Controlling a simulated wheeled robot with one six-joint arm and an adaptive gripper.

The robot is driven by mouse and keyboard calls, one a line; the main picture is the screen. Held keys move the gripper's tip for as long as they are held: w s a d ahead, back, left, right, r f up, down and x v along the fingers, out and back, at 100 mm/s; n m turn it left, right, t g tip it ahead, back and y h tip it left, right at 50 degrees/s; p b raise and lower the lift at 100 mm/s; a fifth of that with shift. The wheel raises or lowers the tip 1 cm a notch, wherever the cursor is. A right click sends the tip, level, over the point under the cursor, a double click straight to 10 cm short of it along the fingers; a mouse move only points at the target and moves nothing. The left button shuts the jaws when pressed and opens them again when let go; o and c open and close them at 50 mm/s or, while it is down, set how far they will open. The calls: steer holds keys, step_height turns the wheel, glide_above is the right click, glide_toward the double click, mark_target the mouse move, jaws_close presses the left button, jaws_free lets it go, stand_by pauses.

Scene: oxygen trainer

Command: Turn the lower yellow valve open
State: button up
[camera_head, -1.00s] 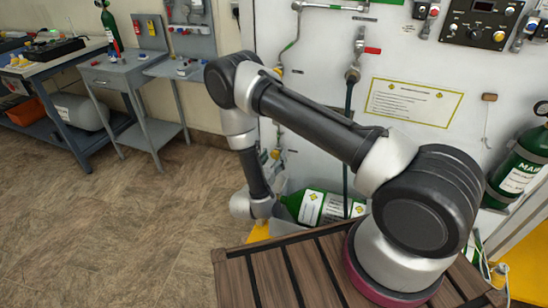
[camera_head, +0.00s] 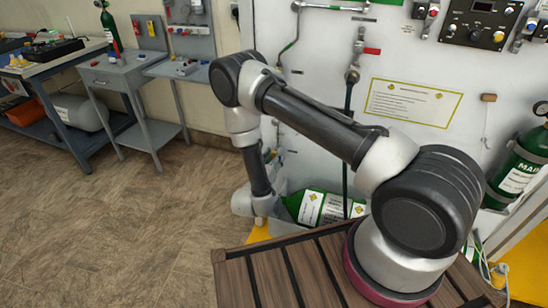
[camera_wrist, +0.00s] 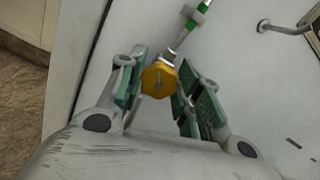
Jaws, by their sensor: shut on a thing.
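The yellow valve (camera_wrist: 158,80) is a faceted knob on a silver fitting, seen in the wrist view just above the middle. My gripper (camera_wrist: 156,92) has its green-padded fingers on either side of the knob and is shut on it. The left finger lies against the knob's left side, and the right finger is close along its right side. Behind the knob, a thin pipe with a green band (camera_wrist: 190,22) runs up to the right. In the head view my arm hides the fingers, and the knob cannot be made out clearly.
The white panel (camera_head: 330,100) stands right behind the valve. A green cylinder (camera_head: 318,207) lies low by the panel, near my wrist. A dark hose (camera_head: 348,125) hangs down the panel. Workbenches (camera_head: 120,80) stand at the left, with open floor (camera_head: 130,230) in front.

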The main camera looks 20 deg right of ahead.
steer(key=o, duration=1)
steer(key=shift+o, duration=0.2)
steer(key=v, duration=1.2)
